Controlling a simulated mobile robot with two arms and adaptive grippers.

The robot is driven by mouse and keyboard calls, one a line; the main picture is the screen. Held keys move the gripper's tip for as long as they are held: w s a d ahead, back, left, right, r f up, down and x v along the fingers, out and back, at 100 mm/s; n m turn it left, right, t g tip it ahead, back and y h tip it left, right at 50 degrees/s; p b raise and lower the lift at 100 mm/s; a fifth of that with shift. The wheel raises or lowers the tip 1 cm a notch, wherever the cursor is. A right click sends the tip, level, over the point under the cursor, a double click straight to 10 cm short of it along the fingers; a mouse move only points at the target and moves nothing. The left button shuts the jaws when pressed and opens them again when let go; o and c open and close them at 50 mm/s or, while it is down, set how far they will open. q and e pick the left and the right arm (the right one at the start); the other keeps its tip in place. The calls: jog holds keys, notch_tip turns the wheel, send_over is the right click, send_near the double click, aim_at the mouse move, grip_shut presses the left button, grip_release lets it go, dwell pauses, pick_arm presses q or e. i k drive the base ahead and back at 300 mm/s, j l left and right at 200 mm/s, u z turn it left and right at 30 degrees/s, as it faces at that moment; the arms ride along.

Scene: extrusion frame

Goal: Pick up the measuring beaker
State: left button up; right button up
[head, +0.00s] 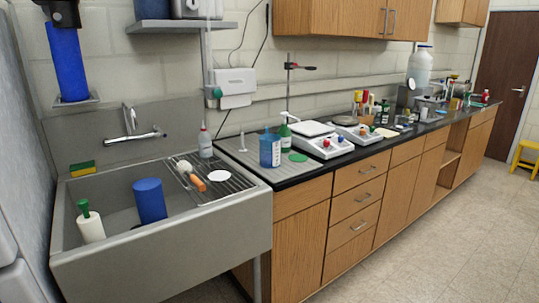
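Neither of my grippers is in view.
A white bottle with a green top (90,222) is in the sink. A drying rack (222,183) holds a brush (191,177) and white disc. Hotplate-like devices (320,140) stand right of the cup.

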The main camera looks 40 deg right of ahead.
aim_at(270, 144)
jog(key=i+l+z, duration=0.15)
jog(key=z, duration=0.3)
jog(key=i+l+z, duration=0.1)
jog(key=i+z, duration=0.15)
jog(key=z, duration=0.2)
